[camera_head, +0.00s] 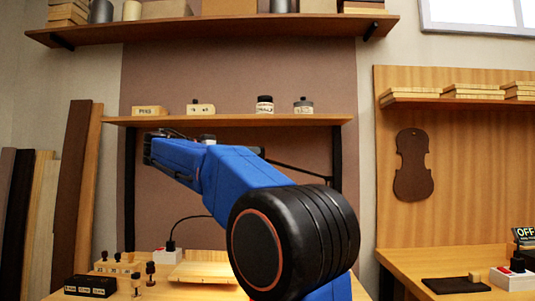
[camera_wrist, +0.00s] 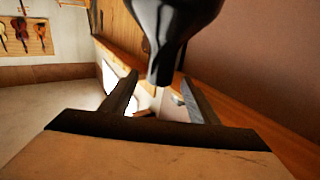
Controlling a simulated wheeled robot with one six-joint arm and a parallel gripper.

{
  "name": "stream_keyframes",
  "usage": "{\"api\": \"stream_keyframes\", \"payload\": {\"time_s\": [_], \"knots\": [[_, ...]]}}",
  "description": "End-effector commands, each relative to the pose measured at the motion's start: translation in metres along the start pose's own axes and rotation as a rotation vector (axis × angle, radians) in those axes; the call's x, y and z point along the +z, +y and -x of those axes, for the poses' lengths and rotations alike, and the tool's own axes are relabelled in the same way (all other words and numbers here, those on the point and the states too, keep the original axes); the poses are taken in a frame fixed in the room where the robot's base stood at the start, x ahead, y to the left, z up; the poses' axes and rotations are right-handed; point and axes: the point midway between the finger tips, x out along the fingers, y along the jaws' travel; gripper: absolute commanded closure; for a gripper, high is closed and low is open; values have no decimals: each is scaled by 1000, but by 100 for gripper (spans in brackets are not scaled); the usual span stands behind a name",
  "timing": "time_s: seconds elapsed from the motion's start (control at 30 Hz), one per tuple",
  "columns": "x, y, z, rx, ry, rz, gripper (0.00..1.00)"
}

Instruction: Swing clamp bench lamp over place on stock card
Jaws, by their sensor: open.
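My gripper (camera_wrist: 159,80) is open, with its two fingers apart in the wrist view. A glossy black rounded shape that narrows to a neck, apparently the lamp head (camera_wrist: 172,30), hangs in front of and above the fingers. I cannot tell whether it reaches between them; no grip on it shows. In the head view my blue arm stretches to the upper left, in front of the middle shelf, and hides much of the lamp. A thin dark rod, likely the lamp arm (camera_head: 300,170), shows right of my arm. I cannot make out the stock card for certain.
The middle shelf (camera_head: 230,121) holds small blocks (camera_head: 150,112) and jars (camera_head: 265,106) close to my arm. Below, the bench carries a pale board (camera_head: 205,270), a corded white box (camera_head: 167,256) and small tools. A right-hand bench (camera_head: 440,262) holds a dark pad (camera_head: 456,285).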

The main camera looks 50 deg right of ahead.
Motion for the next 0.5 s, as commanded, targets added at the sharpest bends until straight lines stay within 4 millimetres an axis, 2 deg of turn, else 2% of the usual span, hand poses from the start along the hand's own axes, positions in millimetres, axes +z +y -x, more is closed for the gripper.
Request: {"api": "stream_keyframes", "payload": {"time_s": [0.3,0.5], "knots": [[0,1,-50,3,-1,1,45],[0,0,-74,1,0,1,45]]}}
